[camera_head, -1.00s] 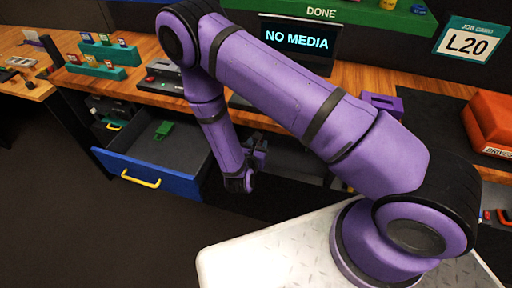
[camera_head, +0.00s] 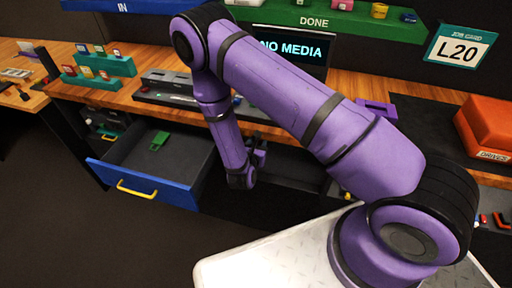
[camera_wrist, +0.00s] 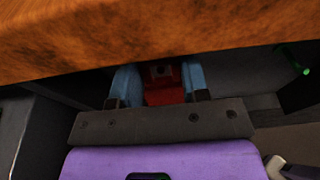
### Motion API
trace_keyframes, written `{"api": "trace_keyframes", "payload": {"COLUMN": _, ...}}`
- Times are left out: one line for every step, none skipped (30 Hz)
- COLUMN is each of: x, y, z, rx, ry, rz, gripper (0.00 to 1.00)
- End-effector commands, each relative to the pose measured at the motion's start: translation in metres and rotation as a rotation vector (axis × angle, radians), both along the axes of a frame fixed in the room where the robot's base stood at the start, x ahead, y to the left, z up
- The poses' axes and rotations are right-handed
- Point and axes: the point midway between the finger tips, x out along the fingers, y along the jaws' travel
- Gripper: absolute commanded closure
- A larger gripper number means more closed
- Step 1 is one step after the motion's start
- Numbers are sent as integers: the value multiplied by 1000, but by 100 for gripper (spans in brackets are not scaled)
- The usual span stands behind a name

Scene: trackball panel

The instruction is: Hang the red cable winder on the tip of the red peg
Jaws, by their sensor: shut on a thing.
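My gripper (camera_wrist: 160,76) shows in the wrist view with its two blue fingers on either side of a red piece, the red cable winder (camera_wrist: 163,93). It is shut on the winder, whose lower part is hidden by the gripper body. In the head view my gripper (camera_head: 257,158) is small and dark beside the end of my arm, in front of the space under the bench; the winder cannot be made out there. I cannot make out the red peg in either current view.
The wooden bench edge (camera_wrist: 150,35) spans the top of the wrist view, close to the fingers. A green-tipped thing (camera_wrist: 306,71) is at the right there. An open blue drawer (camera_head: 143,184) with a green piece (camera_head: 159,140) juts out left of my arm.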

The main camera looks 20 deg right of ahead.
Motion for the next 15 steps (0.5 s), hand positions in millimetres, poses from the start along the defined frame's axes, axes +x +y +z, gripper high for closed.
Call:
{"api": "trace_keyframes", "payload": {"x": 2, "y": -2, "z": 0, "rx": 0, "ry": 0, "rz": 0, "gripper": 82}}
{"api": "trace_keyframes", "payload": {"x": 3, "y": -3, "z": 0, "rx": 0, "ry": 0, "rz": 0, "gripper": 82}}
{"api": "trace_keyframes", "payload": {"x": 5, "y": -4, "z": 0, "rx": 0, "ry": 0, "rz": 0, "gripper": 82}}
{"api": "trace_keyframes", "payload": {"x": 6, "y": -5, "z": 0, "rx": 0, "ry": 0, "rz": 0, "gripper": 82}}
{"api": "trace_keyframes", "payload": {"x": 7, "y": -5, "z": -2, "rx": 0, "ry": 0, "rz": 0, "gripper": 82}}
{"api": "trace_keyframes", "payload": {"x": 8, "y": -6, "z": -3, "rx": 0, "ry": 0, "rz": 0, "gripper": 82}}
{"api": "trace_keyframes", "payload": {"x": 9, "y": -7, "z": -3, "rx": 0, "ry": 0, "rz": 0, "gripper": 82}}
{"api": "trace_keyframes", "payload": {"x": 10, "y": -7, "z": -4, "rx": 1, "ry": 1, "rz": 0, "gripper": 82}}
{"api": "trace_keyframes", "payload": {"x": 11, "y": -8, "z": -5, "rx": 1, "ry": 1, "rz": 0, "gripper": 82}}
{"api": "trace_keyframes", "payload": {"x": 12, "y": -9, "z": -5, "rx": 0, "ry": 0, "rz": 0, "gripper": 82}}
{"api": "trace_keyframes", "payload": {"x": 13, "y": -9, "z": -6, "rx": 0, "ry": 0, "rz": 0, "gripper": 82}}
{"api": "trace_keyframes", "payload": {"x": 14, "y": -10, "z": -7, "rx": 0, "ry": 0, "rz": 0, "gripper": 82}}
{"api": "trace_keyframes", "payload": {"x": 14, "y": -10, "z": -7, "rx": 0, "ry": 0, "rz": 0, "gripper": 82}}
{"api": "trace_keyframes", "payload": {"x": 15, "y": -10, "z": -8, "rx": 0, "ry": 0, "rz": 1, "gripper": 82}}
{"api": "trace_keyframes", "payload": {"x": 15, "y": -11, "z": -8, "rx": -1, "ry": 0, "rz": 1, "gripper": 82}}
